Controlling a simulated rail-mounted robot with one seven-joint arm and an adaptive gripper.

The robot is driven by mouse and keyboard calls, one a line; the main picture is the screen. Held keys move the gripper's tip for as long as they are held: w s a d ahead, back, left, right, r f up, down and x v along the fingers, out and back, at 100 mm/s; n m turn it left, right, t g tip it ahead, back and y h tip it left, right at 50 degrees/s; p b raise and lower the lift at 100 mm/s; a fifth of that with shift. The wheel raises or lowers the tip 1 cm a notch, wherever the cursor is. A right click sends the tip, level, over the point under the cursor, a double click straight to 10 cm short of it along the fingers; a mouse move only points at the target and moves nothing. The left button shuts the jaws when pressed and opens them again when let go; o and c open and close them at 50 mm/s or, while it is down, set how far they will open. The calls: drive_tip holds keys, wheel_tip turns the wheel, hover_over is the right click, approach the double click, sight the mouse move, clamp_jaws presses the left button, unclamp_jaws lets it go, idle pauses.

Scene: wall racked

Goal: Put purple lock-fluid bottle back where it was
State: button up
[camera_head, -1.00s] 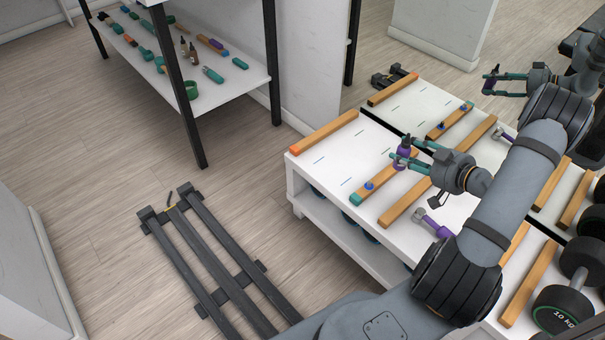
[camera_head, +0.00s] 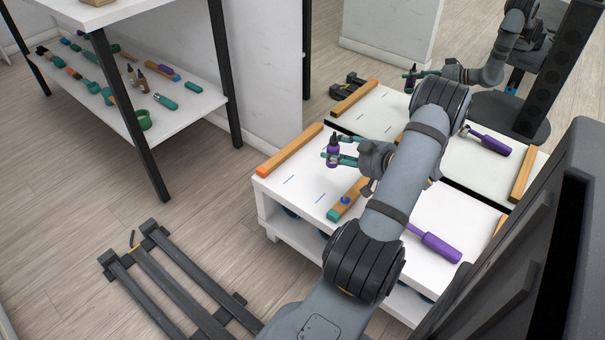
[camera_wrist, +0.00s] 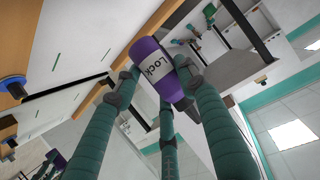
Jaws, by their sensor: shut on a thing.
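The purple lock-fluid bottle (camera_head: 333,155) has a dark tip and is held roughly upright over the white table (camera_head: 290,185) in the head view. My gripper (camera_head: 341,152) has teal fingers closed around the bottle. In the wrist view the bottle (camera_wrist: 155,68) shows a white label reading "Lock", and the teal fingers (camera_wrist: 160,90) touch it from several sides. The bottle looks raised off the table, but the exact gap is unclear.
On the table lie a wooden bar (camera_head: 290,150), another bar with a blue knob (camera_head: 345,201) and a purple-handled tool (camera_head: 435,243). A shelf (camera_head: 180,118) at left holds small bottles (camera_head: 141,80) and several tools. A mirror behind reflects the scene. Dark rails (camera_head: 180,275) lie on the floor.

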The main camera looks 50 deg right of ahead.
drive_tip(key=w+a+f+b, duration=0.1)
drive_tip(key=w, duration=0.1)
drive_tip(key=w+a+f+b, duration=0.1)
drive_tip(key=w+f, duration=0.1)
drive_tip(key=w, duration=0.1)
drive_tip(key=w+f+b, duration=0.1)
drive_tip(key=w+f, duration=0.1)
drive_tip(key=w, duration=0.1)
drive_tip(key=shift+w+a+f, duration=0.2)
drive_tip(key=shift+a, duration=0.2)
drive_tip(key=shift+f+b, duration=1.25)
drive_tip(key=shift+f, duration=0.75)
drive_tip(key=shift+r, duration=0.1)
drive_tip(key=o, duration=0.7)
drive_tip(key=shift+f, duration=0.25)
drive_tip(key=o, duration=0.5)
drive_tip(key=shift+r, duration=0.1)
